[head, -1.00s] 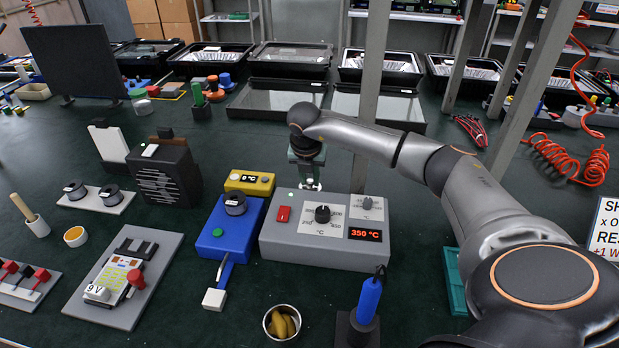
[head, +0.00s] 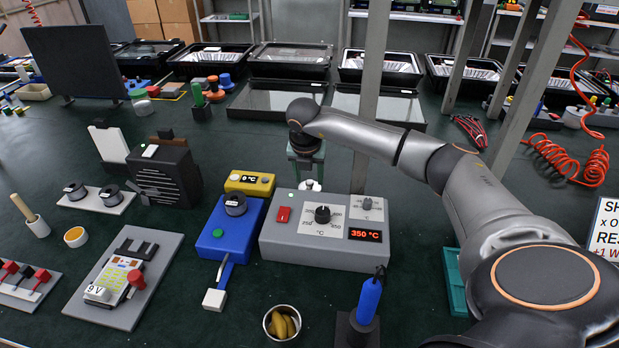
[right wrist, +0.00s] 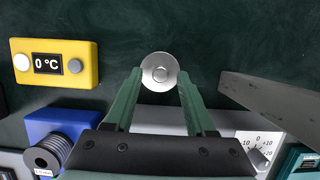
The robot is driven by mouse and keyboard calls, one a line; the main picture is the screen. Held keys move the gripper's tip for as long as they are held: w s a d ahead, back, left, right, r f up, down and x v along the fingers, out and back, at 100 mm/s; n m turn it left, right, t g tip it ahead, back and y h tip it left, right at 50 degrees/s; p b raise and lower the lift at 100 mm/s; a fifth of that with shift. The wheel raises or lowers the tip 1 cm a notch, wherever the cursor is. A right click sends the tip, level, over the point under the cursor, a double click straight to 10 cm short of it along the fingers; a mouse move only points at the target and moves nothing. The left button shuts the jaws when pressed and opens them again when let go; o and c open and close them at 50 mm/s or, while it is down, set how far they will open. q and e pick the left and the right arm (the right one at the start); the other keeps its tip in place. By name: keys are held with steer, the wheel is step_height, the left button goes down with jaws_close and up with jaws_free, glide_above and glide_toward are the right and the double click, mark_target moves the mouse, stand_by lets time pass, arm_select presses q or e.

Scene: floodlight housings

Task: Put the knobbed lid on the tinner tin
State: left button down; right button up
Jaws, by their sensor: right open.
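A small round metal lid with a knob in its middle (right wrist: 160,71) lies on the dark green mat, seen from above in the right wrist view. In the head view the lid (head: 310,185) shows pale just behind the grey station. My right gripper (right wrist: 161,82) is open, its two green fingers on either side of the lid with gaps; contact does not show. In the head view the right gripper (head: 305,165) points down behind the station. A small white cup with orange contents (head: 75,237) stands at the left; I cannot tell if it is the tinner tin. My left gripper is out of view.
The grey 350 °C station (head: 285,253) stands in front of the lid. A yellow 0 °C box (head: 250,183) and a blue spool feeder (head: 225,245) are to its left. A metal post (head: 372,95) rises near my right forearm. A cup of brass wool (head: 282,323) stands in front.

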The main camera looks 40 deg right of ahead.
steer(key=v, duration=1.1)
steer(key=shift+p, duration=0.3)
steer(key=shift+f, duration=0.15)
